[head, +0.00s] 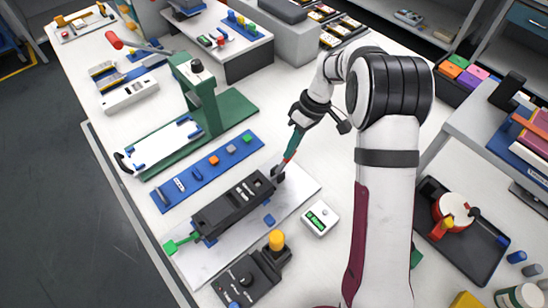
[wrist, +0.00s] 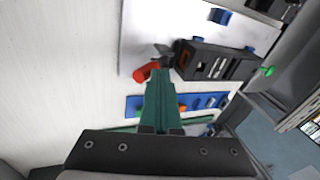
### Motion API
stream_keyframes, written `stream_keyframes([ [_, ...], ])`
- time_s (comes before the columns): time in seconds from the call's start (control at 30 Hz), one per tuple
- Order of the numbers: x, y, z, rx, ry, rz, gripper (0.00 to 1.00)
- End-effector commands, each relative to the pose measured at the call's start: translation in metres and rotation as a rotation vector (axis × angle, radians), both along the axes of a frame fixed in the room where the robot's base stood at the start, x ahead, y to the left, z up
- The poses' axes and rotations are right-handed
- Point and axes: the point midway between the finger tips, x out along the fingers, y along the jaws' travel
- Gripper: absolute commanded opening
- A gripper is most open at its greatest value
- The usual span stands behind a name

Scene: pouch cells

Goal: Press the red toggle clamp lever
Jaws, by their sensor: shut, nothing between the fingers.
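The red toggle clamp lever (head: 289,156) stands at the upper right end of a long black fixture (head: 232,206). Only a small red part of it shows in the head view. In the wrist view the red lever (wrist: 146,72) is a short cylinder just left of my fingertips, beside a dark metal piece at the fixture's end. My gripper (head: 292,149) has green fingers, shut and empty, pointing down at the lever. In the wrist view the fingertips (wrist: 160,74) overlap or nearly touch the lever's right end; I cannot tell if they touch.
A green lever (head: 182,243) sits at the fixture's other end. A blue strip with small parts (head: 208,172) lies behind the fixture, and a green press (head: 205,100) stands beyond. A white meter (head: 320,218) and a black box with a yellow knob (head: 277,241) are nearby.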

Motion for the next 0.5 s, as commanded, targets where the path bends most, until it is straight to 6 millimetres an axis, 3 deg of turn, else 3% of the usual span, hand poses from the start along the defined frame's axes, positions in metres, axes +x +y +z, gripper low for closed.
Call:
stream_keyframes([
  [0.13, 0.009, -0.009, -0.008, 0.097, 0.097, -0.002, 0.00],
  [0.5, 0.023, -0.023, -0.026, 0.095, 0.097, 0.002, 0.00],
])
